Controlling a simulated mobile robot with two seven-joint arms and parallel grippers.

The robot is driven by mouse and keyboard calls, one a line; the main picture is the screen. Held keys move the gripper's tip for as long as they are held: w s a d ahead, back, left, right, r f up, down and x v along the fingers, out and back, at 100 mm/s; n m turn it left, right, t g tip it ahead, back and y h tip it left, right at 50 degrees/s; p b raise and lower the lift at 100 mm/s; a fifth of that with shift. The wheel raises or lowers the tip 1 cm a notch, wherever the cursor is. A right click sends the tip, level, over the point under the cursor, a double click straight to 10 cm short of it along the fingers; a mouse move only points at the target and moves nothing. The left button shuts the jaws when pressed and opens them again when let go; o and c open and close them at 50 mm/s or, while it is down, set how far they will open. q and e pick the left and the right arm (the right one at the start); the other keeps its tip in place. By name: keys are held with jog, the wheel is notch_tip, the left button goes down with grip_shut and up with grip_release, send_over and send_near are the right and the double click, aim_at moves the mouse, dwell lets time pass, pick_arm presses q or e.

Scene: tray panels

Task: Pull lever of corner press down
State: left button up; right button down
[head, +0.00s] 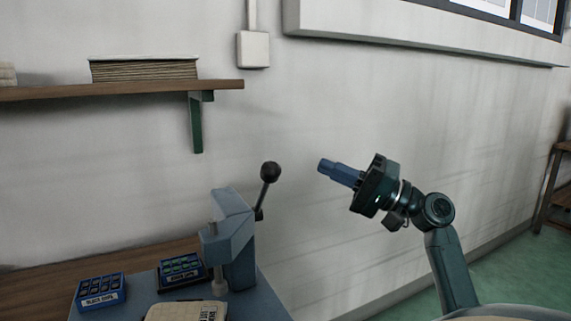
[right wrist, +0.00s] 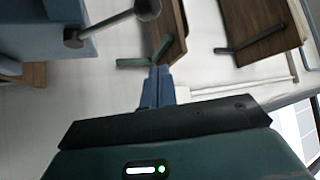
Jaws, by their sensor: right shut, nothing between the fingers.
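The corner press (head: 232,238) is a blue-grey press on a blue-grey base at the lower middle of the head view. Its lever (head: 264,187) points up from the right side and ends in a dark round knob (head: 270,171). In the right wrist view, the lever (right wrist: 100,27) and its knob (right wrist: 147,9) show at the upper left, beside the blue-grey press body (right wrist: 62,45). My right gripper (head: 323,166) is shut and empty, to the right of the knob and apart from it, at about knob height. Its shut fingers also show in the right wrist view (right wrist: 158,72). My left gripper is not in view.
Two blue boxes of small parts, one in front (head: 100,290) and one behind (head: 181,270), stand left of the press. A pale labelled piece (head: 186,311) lies before it. A wooden wall shelf (head: 120,91) with a green bracket (head: 196,122) hangs above. The space between knob and gripper is clear.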

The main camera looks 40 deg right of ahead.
aim_at(262, 194)
jog(key=p+x, duration=0.2)
jog(key=x, duration=0.7)
jog(key=shift+s+a+f, duration=0.35)
jog(key=shift+s+a, duration=0.2)
jog(key=shift+a, duration=0.15)
jog(key=shift+s+a+f, duration=0.3)
jog(key=shift+s+a, duration=0.2)
jog(key=shift+a, duration=0.2)
jog(key=shift+b, duration=0.35)
